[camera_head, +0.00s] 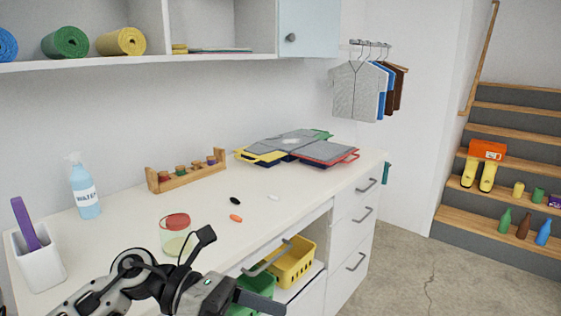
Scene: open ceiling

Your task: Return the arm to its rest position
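My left arm comes in at the bottom left, in front of the white counter (130,230). Its gripper (268,303) is at the bottom edge of the view, pointing right, near a green bin (258,284) in the open drawer space. No held object shows. My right arm and gripper are not in view.
On the counter are a red-lidded jar (175,234), a spray bottle (85,190), a white holder (38,262), a wooden rack (187,177) and folders (297,149). Small black, orange and white pieces lie mid-counter. A yellow basket (291,266) sits beside the green bin.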

